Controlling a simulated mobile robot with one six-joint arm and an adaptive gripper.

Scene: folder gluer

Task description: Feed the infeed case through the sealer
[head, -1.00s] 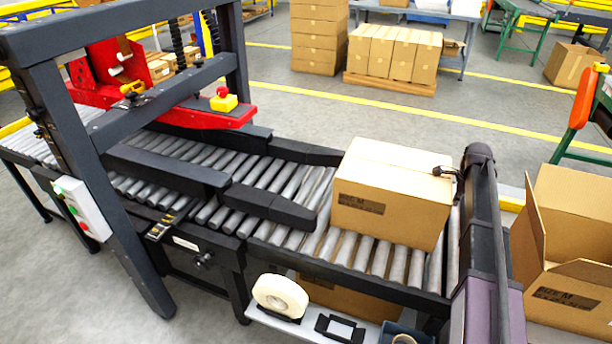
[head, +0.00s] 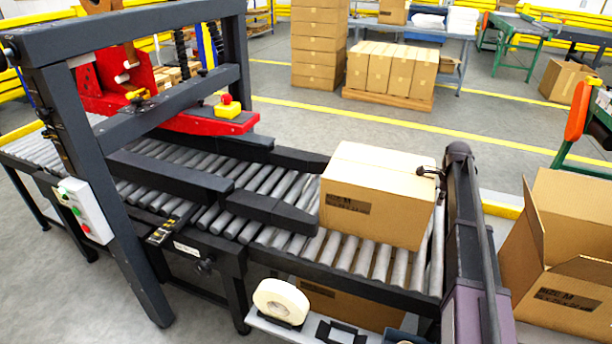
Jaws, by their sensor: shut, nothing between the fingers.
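The closed cardboard case (head: 378,195) sits upright on the grey roller conveyor (head: 365,258), with a dark label on its near side. Its left end is at the mouth of the black guide rails (head: 270,208). My gripper (head: 430,172) is shut and empty at the case's upper right edge; it seems to touch the case, though the contact is small in view. The case sealer (head: 110,140) has a dark frame and a red head (head: 200,123) over the rollers to the left.
A yellow box with a red button (head: 228,106) sits on the head. A control box (head: 85,208) with green and red buttons is on the near post. An open carton (head: 560,250) stands at right.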

